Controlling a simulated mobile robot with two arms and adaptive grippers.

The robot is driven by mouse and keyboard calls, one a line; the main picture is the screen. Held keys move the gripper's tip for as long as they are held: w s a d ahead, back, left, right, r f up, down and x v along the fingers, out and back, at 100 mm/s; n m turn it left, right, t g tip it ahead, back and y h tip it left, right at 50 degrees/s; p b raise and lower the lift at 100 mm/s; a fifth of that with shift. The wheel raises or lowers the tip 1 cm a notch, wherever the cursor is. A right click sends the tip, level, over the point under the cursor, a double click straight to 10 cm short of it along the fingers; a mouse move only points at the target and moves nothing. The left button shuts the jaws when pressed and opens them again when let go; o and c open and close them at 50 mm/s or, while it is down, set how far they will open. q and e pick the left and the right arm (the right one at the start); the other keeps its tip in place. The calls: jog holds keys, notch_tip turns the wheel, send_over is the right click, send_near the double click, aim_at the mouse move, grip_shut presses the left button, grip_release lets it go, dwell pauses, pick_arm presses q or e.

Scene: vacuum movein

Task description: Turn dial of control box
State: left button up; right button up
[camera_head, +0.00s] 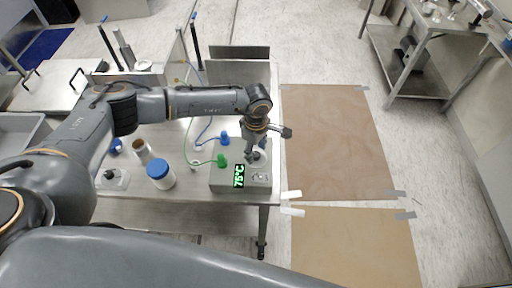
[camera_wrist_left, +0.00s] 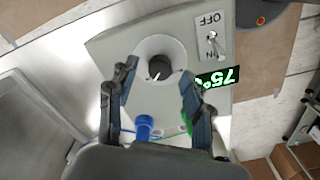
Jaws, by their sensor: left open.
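The control box (camera_head: 226,178) is a grey box near the table's right front corner, with a green display (camera_head: 239,176) reading 75°C. In the left wrist view, the black dial (camera_wrist_left: 159,67) sits on a pale round plate on the box's top face. A toggle switch (camera_wrist_left: 212,40) marked OFF and ON is beside it. My left gripper (camera_wrist_left: 153,80) is open, with one finger on each side of the dial and a visible gap to both. In the head view the gripper (camera_head: 256,156) hangs over the box and hides most of the dial. My right gripper is not in view.
A blue-lidded white jar (camera_head: 161,174) stands left of the box. Green (camera_head: 221,160) and blue (camera_head: 225,138) hose fittings are behind and left of it. Brown mats (camera_head: 335,140) lie on the floor right of the table. A metal cart (camera_head: 405,60) stands at the back right.

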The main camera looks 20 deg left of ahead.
pick_arm(q)
jog(key=shift+f, duration=0.65)
grip_shut()
